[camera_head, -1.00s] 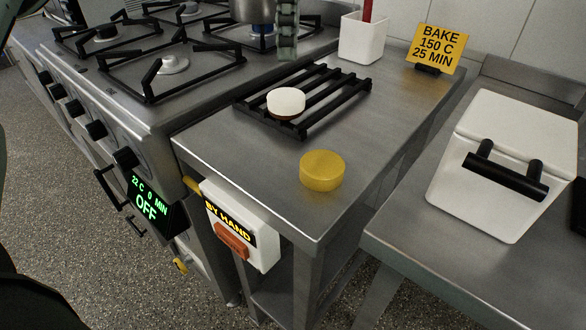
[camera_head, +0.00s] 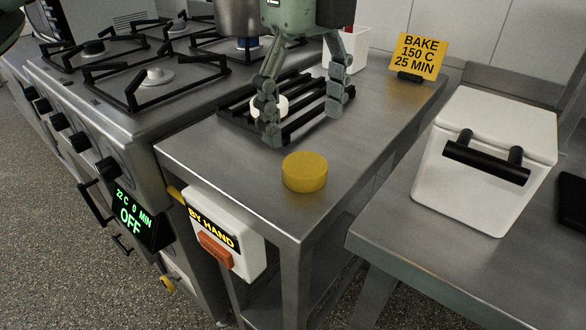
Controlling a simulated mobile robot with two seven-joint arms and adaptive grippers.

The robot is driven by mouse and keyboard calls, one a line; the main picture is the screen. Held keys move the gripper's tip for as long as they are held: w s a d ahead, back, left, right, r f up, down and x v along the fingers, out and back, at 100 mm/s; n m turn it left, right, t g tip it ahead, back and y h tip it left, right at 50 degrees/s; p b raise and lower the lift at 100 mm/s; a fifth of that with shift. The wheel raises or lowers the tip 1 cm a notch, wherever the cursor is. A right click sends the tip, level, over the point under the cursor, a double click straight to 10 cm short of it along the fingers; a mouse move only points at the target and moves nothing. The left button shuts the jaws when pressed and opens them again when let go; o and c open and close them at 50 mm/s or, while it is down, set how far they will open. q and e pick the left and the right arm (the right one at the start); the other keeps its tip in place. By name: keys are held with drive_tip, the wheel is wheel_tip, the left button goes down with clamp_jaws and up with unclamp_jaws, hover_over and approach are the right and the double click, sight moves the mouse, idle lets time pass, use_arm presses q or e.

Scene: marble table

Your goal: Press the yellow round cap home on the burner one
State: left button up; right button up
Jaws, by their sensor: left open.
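The yellow round cap (camera_head: 304,173) lies flat on the steel counter, near its front edge. My left gripper (camera_head: 303,125) is open and empty, pointing down over the black rack, just behind the cap and apart from it. The stove (camera_head: 135,115) is at the left, with several burners under black grates. I see no number on any burner. My right gripper is not in view.
A white round piece (camera_head: 262,104) sits on the black rack (camera_head: 232,109), partly hidden by a gripper finger. A metal pot (camera_head: 237,14) stands on the stove. A white box (camera_head: 470,195) with a black handle is at the right. The counter around the cap is clear.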

sight(303, 161)
use_arm(q)
wheel_tip(303, 161, down, 2)
drive_tip(key=shift+f, duration=0.25)
wheel_tip(303, 161, down, 4)
drive_tip(key=shift+f+p, duration=0.1)
drive_tip(key=shift+p, duration=0.35)
drive_tip(key=c, duration=1.3)
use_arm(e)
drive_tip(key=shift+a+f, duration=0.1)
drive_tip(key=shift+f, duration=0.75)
use_arm(q)
drive_tip(key=shift+r, duration=0.65)
wheel_tip(303, 161, up, 3)
drive_tip(key=shift+f+b, duration=0.15)
drive_tip(key=shift+b, duration=0.2)
drive_tip(key=s+a+r, duration=0.2)
drive_tip(key=a+r, duration=0.1)
drive_tip(key=a, duration=0.2)
drive_tip(key=s+a+r+b, duration=0.1)
drive_tip(key=s+a+r, duration=0.2)
drive_tip(key=a+r, duration=0.1)
drive_tip(key=shift+a, duration=0.85)
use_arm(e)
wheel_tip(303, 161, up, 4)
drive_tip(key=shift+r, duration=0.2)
